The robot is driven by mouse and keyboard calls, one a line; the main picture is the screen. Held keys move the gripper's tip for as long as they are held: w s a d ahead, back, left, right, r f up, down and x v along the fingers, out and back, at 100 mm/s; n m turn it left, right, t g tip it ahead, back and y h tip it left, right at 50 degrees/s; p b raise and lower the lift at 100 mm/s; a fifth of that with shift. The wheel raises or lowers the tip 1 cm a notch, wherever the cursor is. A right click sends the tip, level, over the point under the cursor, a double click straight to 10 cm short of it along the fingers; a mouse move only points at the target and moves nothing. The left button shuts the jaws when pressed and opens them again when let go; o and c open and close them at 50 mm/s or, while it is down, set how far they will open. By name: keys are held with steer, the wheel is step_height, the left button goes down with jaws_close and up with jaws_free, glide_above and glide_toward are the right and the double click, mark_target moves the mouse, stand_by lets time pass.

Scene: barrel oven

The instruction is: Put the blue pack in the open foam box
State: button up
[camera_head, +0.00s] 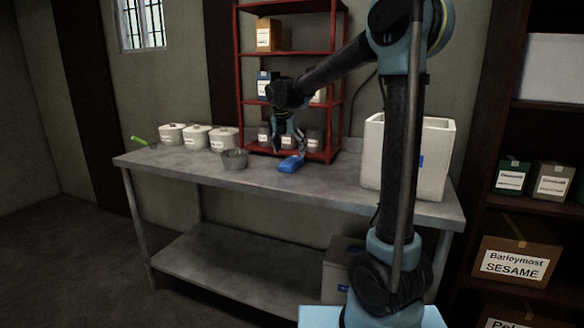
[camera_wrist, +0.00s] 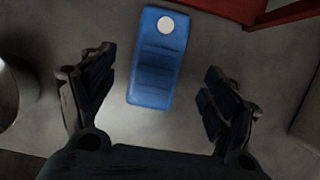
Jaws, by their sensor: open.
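The blue pack (camera_head: 291,163) lies flat on the grey metal table, near its middle. In the wrist view the blue pack (camera_wrist: 157,62) has a white round spot at its far end. My gripper (camera_head: 288,146) is open just above the pack. In the wrist view the fingers of my gripper (camera_wrist: 158,92) stand wide apart, one on each side of the pack's near end, with gaps on both sides. The white foam box (camera_head: 407,155) stands open at the right end of the table, partly hidden behind my arm. Its inside is mostly hidden.
Several white lidded tubs (camera_head: 196,137) and a green-handled tool (camera_head: 139,141) sit at the table's left. A grey metal bucket (camera_head: 234,159) stands left of the pack. A red shelf rack (camera_head: 239,80) rises behind. Bare tabletop (camera_head: 325,183) lies between pack and box.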

mark_target(291, 160)
steer(key=shift+s+a+x, duration=0.1)
steer(key=shift+s+x, duration=0.05)
steer(key=shift+x, duration=1.4)
steer(key=shift+s+a+x, duration=0.1)
steer(key=shift+x, duration=1.45)
steer(key=shift+f, duration=0.1)
steer(key=c, duration=1.5)
